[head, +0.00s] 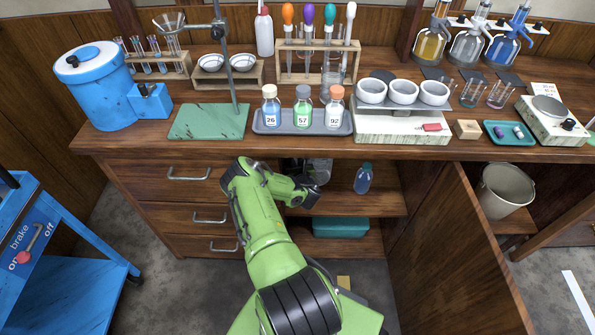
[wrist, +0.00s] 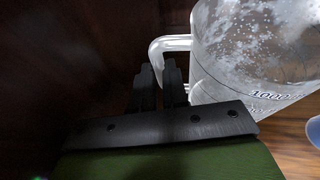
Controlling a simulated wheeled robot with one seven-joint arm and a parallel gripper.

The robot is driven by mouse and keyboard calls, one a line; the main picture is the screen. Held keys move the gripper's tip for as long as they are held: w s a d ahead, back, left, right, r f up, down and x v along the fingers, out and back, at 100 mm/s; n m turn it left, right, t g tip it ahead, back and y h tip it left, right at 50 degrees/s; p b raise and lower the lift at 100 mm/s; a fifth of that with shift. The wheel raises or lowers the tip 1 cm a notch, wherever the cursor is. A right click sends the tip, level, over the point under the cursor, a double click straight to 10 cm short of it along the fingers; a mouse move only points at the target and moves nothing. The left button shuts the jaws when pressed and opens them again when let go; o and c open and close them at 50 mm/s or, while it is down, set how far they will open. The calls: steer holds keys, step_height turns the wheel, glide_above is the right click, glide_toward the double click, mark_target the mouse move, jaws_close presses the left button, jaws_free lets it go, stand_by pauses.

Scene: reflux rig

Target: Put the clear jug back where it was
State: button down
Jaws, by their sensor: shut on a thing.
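The clear jug (wrist: 255,45) has a handle (wrist: 172,43) on its left side and dark volume marks on its wall. In the wrist view my gripper (wrist: 159,75) is shut on the handle, with the lower part of the handle between the dark fingers. In the head view the jug (head: 321,170) shows partly, inside the open cupboard under the bench, beyond my green arm. My arm hides the fingers there. I cannot tell whether the jug's base touches the shelf.
A blue bottle (head: 363,178) stands on the cupboard shelf, right of the jug. A teal box (head: 341,227) sits on the lower shelf. The open cupboard door (head: 452,255) is at the right, drawers (head: 190,213) at the left. The bench edge (head: 290,150) is above my arm.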

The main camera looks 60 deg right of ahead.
step_height(320, 180, down, 3)
steer(key=shift+s+f+b, duration=0.15)
steer(key=shift+b, duration=0.25)
steer(key=shift+a, duration=0.1)
steer(key=c, duration=1.1)
jaws_free()
steer(key=shift+c, duration=0.2)
steer(key=p+v, duration=0.2)
steer(key=v, duration=1)
steer(key=shift+r+p, duration=0.2)
steer(key=shift+p, duration=0.1)
